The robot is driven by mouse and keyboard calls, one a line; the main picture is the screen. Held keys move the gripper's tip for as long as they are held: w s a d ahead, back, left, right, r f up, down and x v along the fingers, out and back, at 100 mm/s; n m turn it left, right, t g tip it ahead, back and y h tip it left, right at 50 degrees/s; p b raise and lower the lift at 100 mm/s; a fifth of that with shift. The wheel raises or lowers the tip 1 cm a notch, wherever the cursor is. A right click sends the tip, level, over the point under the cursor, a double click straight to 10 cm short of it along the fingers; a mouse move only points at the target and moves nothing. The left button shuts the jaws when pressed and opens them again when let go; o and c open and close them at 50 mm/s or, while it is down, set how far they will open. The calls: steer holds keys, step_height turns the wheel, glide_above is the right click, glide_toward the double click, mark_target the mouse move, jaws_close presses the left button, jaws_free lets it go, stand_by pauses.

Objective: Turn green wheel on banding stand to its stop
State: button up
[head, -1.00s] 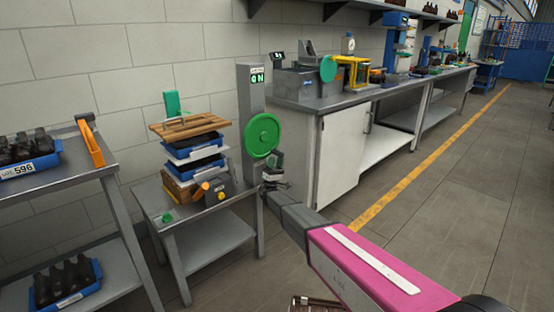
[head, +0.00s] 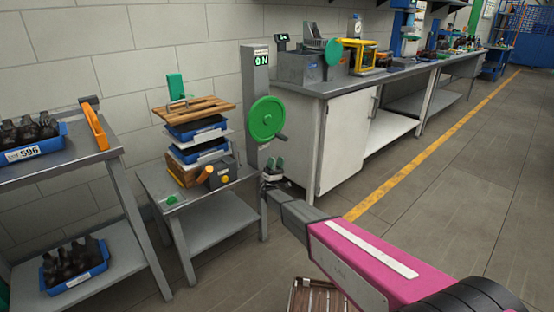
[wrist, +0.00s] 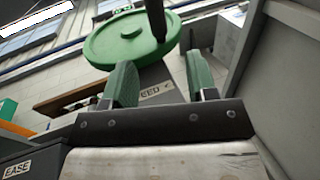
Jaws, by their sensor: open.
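The green wheel (head: 266,118) is mounted on the grey upright post (head: 254,78) of the banding stand. A dark handle (head: 281,137) sticks out from its lower right. The post's display reads ON in green. My gripper (head: 273,166) is just below the wheel, apart from it, with green-padded fingers pointing up. In the wrist view, my gripper (wrist: 160,85) is open with nothing between its fingers. The wheel (wrist: 130,38) is above and beyond the fingers there, and the dark handle (wrist: 156,20) hangs over the gap. A label ending in "EED" shows on the post behind.
A low grey table left of the post holds stacked blue trays (head: 196,128) under a wooden board (head: 190,110). A shelf rack (head: 60,165) with bottle crates stands further left. A white cabinet bench (head: 345,140) is close on the right. The floor at right is clear.

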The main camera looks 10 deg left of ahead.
steer(key=w+d+n+g+y, duration=0.1)
steer(key=w+d+n+y, duration=0.4)
steer(key=y, duration=0.3)
steer(key=w+d+f+m+g+y, duration=0.1)
steer(key=w+d+f+g+y, duration=0.35)
steer(key=d+f+g, duration=0.2)
steer(key=m+g+y, duration=0.4)
steer(key=m+y, duration=0.2)
steer(key=y, duration=1.9)
glide_toward(283, 138)
steer(key=w, duration=0.2)
steer(key=x, duration=0.9)
steer(key=shift+w+a+f, duration=0.15)
steer(key=shift+a, duration=0.35)
